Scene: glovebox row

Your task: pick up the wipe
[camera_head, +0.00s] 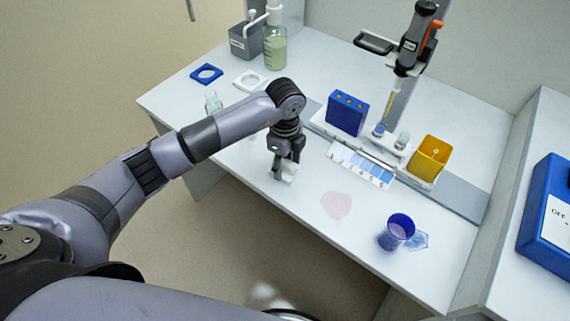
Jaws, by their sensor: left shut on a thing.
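My left gripper (284,172) points down over the front part of the white bench. It is shut on a small white piece, which looks like the wipe (289,171), between its fingertips. The fingers hide part of the wipe, and I cannot tell whether it touches the bench top. A pale pink patch (336,205) lies on the bench to the right of the gripper. My right gripper is not in view.
A blue cup (397,230) stands near the right front. Behind are a blue box (347,113), a yellow container (429,158), a blue-and-white strip (360,164) and a tall stand (408,60). A bottle (275,50) stands at the back left.

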